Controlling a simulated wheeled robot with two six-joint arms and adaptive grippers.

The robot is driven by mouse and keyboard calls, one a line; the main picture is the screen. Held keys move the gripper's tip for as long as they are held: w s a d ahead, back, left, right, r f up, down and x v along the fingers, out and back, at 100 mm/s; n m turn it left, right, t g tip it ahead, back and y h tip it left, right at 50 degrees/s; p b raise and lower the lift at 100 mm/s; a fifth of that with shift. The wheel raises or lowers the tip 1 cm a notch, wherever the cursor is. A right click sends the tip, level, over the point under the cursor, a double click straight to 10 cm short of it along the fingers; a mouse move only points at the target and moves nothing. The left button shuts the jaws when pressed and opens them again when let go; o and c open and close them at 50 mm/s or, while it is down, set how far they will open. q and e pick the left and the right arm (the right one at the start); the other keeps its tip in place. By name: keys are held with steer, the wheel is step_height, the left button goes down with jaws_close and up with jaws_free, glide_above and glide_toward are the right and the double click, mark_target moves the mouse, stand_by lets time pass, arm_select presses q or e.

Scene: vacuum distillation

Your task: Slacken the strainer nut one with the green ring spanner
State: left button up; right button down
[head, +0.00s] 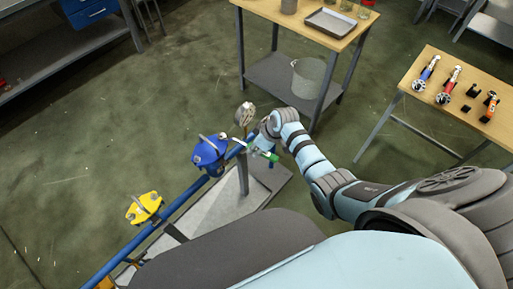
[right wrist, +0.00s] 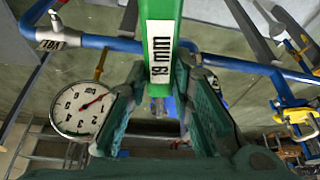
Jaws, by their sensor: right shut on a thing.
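The green ring spanner (right wrist: 160,25) carries a white "19 mm" label and lies between the two fingers of my right gripper (right wrist: 160,72). In the head view the spanner (head: 266,155) shows as a short green piece with a metal shank, held beside the blue pipe. My right gripper (head: 265,143) is shut on it, just right of the blue-topped fitting (head: 209,152) and below the gauge. Strainer nut one cannot be made out clearly, and whether the ring sits on a nut cannot be told. My left gripper is out of view.
The pressure gauge (head: 244,114) stands close to my right gripper and also shows in the right wrist view (right wrist: 82,110). The blue pipe (head: 186,197) carries a yellow fitting (head: 145,207). Wooden tables (head: 400,112) stand at right and back. Open floor lies left.

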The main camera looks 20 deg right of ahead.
steer(key=shift+w+d+f+n+y+b, duration=0.2)
steer(key=shift+w+d+n+y+b, duration=0.1)
steer(key=shift+w+d+n+b, duration=0.6)
steer(key=shift+s+d, duration=0.1)
steer(key=shift+s, duration=0.05)
steer(key=w+d+n+g+b, duration=0.1)
steer(key=w+n+b, duration=0.1)
steer(key=b, duration=0.2)
steer(key=shift+d+y, duration=0.3)
steer(key=shift+d, duration=0.1)
steer(key=shift+b, duration=0.3)
